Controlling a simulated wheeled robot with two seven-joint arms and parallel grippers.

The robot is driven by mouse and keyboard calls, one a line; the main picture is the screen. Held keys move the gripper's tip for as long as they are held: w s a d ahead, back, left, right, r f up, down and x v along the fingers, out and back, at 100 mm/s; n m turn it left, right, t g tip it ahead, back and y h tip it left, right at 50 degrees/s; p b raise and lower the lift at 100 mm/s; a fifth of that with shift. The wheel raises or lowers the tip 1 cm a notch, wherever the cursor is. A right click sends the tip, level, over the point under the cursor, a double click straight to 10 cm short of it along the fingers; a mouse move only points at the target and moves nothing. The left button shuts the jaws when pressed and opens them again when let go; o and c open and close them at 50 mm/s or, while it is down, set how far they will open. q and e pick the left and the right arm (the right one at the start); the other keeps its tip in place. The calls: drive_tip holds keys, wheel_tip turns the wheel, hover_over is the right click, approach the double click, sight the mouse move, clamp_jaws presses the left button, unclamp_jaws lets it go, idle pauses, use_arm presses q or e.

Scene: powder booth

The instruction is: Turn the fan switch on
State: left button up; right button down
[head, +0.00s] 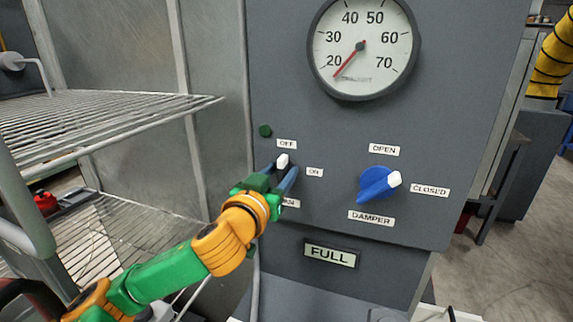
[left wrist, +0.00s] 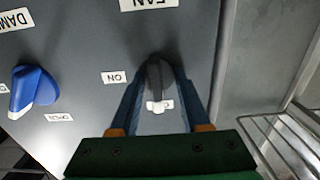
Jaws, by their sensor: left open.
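The fan switch is a dark lever with a white tip (head: 282,160) on the grey panel. Its tip points up to the OFF label (head: 286,144), with the ON label (head: 315,173) at its right. In the left wrist view the dark lever (left wrist: 155,76) shows between the fingers, its white tip over part of the OFF label. My left gripper (head: 281,175) is open at the panel, its blue fingers on either side of the lever. I cannot tell whether they touch it. In the head view the gripper hides the lower switch and part of the FAN label (head: 290,203).
A blue damper knob (head: 373,184) with a white tip sits to the right, beside OPEN and CLOSED labels. A round gauge (head: 363,46) is above, a dark green lamp (head: 265,131) upper left of the switch, a FULL plate (head: 330,255) below. Wire racks (head: 90,125) stand at left.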

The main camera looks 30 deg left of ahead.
use_arm(q)
drive_tip(key=shift+s+d+r, duration=0.1)
drive_tip(key=shift+s+r, duration=0.05)
drive_tip(key=shift+r, duration=0.05)
drive_tip(key=shift+s+d+r, duration=0.3)
drive_tip(key=shift+s+d, duration=0.1)
drive_tip(key=shift+s, duration=0.2)
drive_tip(key=c, duration=0.3)
drive_tip(key=shift+a, duration=0.1)
clamp_jaws()
use_arm(e)
drive_tip(key=shift+s+d, duration=0.25)
drive_tip(key=shift+s, duration=0.3)
